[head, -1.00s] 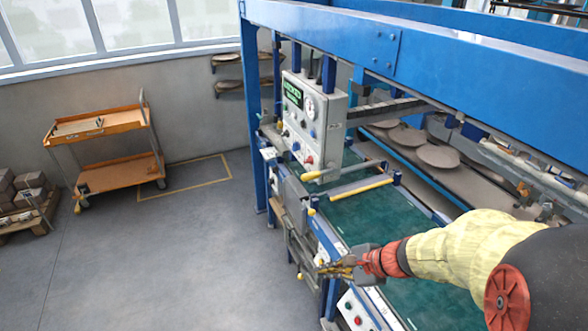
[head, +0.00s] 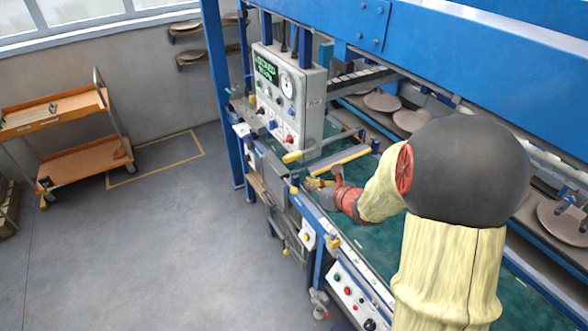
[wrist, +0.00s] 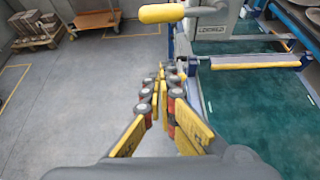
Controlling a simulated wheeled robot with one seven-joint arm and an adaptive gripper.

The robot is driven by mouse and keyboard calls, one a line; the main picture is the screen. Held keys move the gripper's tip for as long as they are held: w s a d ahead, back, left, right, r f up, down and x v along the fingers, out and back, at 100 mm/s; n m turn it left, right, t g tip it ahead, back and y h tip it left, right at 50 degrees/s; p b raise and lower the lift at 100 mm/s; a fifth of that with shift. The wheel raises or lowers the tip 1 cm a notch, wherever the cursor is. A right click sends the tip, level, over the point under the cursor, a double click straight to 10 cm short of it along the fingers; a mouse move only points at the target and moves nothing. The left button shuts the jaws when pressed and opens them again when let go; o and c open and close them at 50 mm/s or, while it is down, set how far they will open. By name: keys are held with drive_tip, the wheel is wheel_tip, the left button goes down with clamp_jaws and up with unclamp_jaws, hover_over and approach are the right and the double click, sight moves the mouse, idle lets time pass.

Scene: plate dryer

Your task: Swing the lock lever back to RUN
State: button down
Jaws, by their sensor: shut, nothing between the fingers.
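The lock lever has a yellow grip (head: 292,157) and a grey arm running right, below the grey control box. In the wrist view the yellow grip (wrist: 161,13) is at the top, just ahead of my fingers. A grey part beside it carries a label (wrist: 211,29) that seems to read LOCKED. My gripper (head: 314,183) is shut and empty, a little nearer the camera than the grip and apart from it. The wrist view shows its fingertips (wrist: 162,75) together, below the grip in the picture. I see no RUN marking that I can read.
A yellow bar (head: 338,161) crosses the green bed (head: 375,232) close to my gripper. The control box (head: 290,95) with gauge and knobs stands behind. A blue upright (head: 222,90) is at left. An orange trolley (head: 90,158) stands far left, with clear floor between.

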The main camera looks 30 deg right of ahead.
sight(301, 152)
drive_tip(key=x, duration=1)
drive_tip(key=r, duration=0.4)
drive_tip(key=shift+w, duration=0.3)
drive_tip(key=shift+d+p, duration=0.1)
drive_tip(key=shift+p, duration=0.25)
